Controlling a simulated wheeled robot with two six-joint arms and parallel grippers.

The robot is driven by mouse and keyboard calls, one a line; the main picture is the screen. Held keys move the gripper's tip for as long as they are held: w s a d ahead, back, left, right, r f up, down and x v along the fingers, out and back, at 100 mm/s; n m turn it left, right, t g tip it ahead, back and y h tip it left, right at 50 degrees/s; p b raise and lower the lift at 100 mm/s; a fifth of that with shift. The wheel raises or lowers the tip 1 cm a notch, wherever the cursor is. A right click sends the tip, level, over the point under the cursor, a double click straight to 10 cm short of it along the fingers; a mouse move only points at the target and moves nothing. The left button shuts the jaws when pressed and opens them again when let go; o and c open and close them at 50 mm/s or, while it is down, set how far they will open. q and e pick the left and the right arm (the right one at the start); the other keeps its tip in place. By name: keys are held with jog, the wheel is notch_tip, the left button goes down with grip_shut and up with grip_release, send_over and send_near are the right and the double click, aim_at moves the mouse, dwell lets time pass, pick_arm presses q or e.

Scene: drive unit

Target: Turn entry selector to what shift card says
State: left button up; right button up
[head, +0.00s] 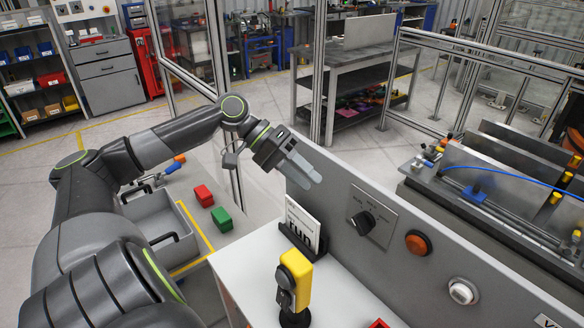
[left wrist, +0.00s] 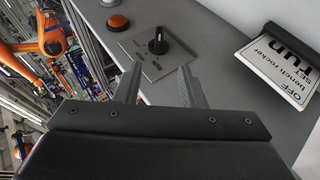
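The entry selector is a black knob (head: 363,222) on a grey plate (head: 382,228) fixed to the grey panel. The knob shows in the left wrist view too (left wrist: 157,42), beyond my fingers. The plate's small labels and the knob's setting are too small to read surely. The shift card (head: 302,222) stands in a black holder left of the plate; in the left wrist view (left wrist: 285,65) it shows "SET", a large "run", "bench rocker" and "OFF". My left gripper (head: 310,180) is open and empty, apart from the knob, above and left of it. My right gripper is out of view.
An orange button (head: 417,242) and a white round control (head: 462,291) sit right of the plate. A yellow and black device (head: 297,277) stands on the white bench (head: 245,263).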

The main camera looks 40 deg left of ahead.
pick_arm(q)
jog(key=shift+v, duration=1.55)
